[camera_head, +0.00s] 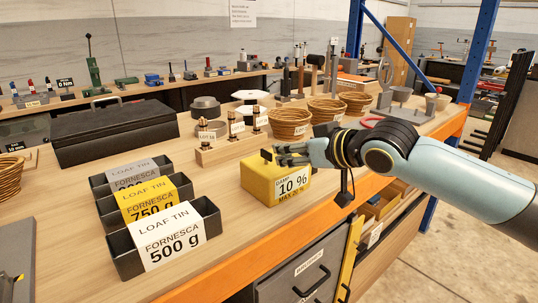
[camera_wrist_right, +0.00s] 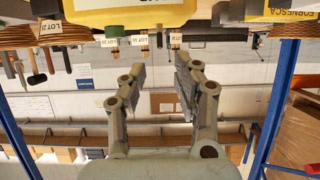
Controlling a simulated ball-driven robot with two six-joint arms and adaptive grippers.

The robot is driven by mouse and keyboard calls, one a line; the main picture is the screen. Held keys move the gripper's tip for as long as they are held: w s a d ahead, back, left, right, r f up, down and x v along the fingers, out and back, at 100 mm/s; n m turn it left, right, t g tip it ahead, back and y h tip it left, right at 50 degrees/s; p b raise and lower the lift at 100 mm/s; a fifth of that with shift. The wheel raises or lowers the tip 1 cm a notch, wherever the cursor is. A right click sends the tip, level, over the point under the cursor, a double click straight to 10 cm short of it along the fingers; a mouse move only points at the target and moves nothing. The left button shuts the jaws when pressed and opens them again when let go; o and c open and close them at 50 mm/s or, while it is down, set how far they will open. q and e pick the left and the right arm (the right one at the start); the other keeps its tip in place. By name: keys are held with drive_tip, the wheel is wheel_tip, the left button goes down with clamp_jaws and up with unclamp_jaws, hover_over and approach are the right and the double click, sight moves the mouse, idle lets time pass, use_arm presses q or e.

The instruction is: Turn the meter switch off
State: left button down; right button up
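The meter is a yellow box (camera_head: 260,184) on the wooden bench, with a white label reading "DAMP 10 % MAX 20 %". A small black part (camera_head: 266,155), which looks like its switch, stands at the top left of the box. My right gripper (camera_head: 281,154) is just above the box, with its fingers pointing left close to this black part; I cannot tell whether they touch. In the upside-down right wrist view the fingers (camera_wrist_right: 160,72) are spread and empty, and the yellow meter (camera_wrist_right: 125,14) is at the top edge. My left gripper is not in view.
Loaf tins (camera_head: 124,257) with labels stand to the left of the meter. A dark case (camera_head: 115,133) lies behind them. Lot-tagged samples in a wooden stand (camera_head: 232,146) and wicker baskets (camera_head: 289,124) are behind the meter. Bare bench lies between tins and meter.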

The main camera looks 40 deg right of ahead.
sight(270, 153)
drive_tip(key=x, duration=0.8)
drive_tip(key=shift+f, duration=0.1)
clamp_jaws()
